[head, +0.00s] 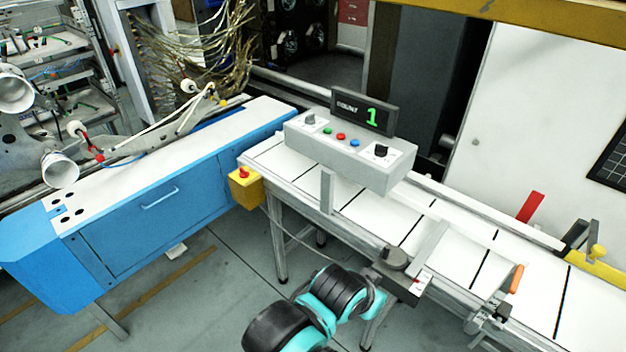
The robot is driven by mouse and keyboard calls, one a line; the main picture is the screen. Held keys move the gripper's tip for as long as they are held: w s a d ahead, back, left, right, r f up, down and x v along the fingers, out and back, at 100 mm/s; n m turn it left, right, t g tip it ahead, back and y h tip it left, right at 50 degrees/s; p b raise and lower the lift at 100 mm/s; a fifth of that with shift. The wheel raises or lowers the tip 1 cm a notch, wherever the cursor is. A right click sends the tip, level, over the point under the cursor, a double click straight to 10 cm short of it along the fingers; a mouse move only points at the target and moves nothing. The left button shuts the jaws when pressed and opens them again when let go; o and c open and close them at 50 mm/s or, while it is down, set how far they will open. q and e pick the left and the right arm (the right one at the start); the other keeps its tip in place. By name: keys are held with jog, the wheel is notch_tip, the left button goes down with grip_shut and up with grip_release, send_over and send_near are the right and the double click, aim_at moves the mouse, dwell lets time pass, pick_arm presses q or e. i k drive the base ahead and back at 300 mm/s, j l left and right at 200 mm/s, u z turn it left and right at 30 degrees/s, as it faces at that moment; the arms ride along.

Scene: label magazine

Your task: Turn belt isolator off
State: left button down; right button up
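A small yellow box with a red rotary knob (243,174) is mounted at the left end of the white conveyor (345,215); it looks like the belt isolator. The knob's exact setting is too small to read. A black and teal link of one of my arms shows at the bottom centre, below and to the right of the yellow box and apart from it. No gripper fingers show in the head view.
A grey control box (345,155) with knobs, coloured buttons and a display (363,112) reading 1 stands over the conveyor. A blue cabinet (160,205) stands left. Floor between is clear.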

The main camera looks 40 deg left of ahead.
aim_at(244, 173)
jog(key=u, duration=2)
jog(key=i+j+z, duration=0.2)
jog(key=i+z, duration=0.15)
jog(key=i+j+z, duration=0.35)
jog(key=i, duration=0.2)
